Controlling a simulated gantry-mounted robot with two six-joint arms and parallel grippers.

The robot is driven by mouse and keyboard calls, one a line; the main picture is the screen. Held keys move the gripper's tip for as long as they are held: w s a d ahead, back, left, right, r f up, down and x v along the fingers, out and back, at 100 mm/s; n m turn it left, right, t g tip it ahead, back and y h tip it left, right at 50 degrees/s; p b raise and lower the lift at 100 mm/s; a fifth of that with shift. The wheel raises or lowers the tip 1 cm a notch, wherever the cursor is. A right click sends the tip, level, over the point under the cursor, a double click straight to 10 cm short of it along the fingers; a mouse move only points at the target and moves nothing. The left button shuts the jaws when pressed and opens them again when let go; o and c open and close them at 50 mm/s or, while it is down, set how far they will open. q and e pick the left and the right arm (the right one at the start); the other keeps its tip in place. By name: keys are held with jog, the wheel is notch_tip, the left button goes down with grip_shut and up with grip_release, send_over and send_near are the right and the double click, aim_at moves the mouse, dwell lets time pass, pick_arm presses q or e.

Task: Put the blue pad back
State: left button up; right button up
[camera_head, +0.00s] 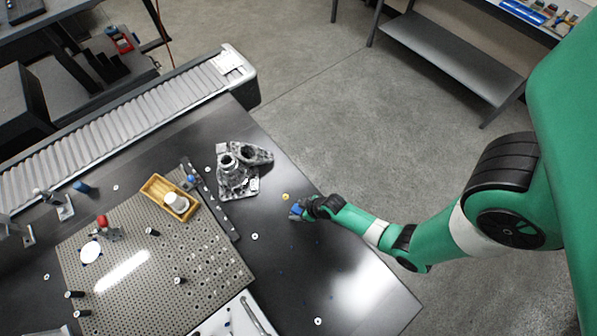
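My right gripper (297,212) reaches in from the right, low over the dark table near its right edge. A small blue piece, which looks like the blue pad (296,209), shows right at its fingertips. The fingers are too small and dark to tell whether they are closed on it or only beside it. My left gripper is not in view.
A grey metal casting (237,172) stands left of the gripper. A yellow disc (285,197) lies close by. A perforated plate (150,260) with small fixtures and a yellow tray (170,197) lie further left. The table's lower right is mostly clear.

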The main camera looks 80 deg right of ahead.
jog(key=shift+o, duration=0.2)
jog(key=shift+s+r+p, duration=0.1)
jog(key=shift+r+p, duration=0.3)
jog(key=shift+r, duration=0.1)
jog(key=p+v, duration=0.4)
jog(key=v, duration=0.7)
jog(key=shift+p, duration=0.3)
jog(key=shift+s+r, duration=0.1)
jog(key=shift+s, duration=0.05)
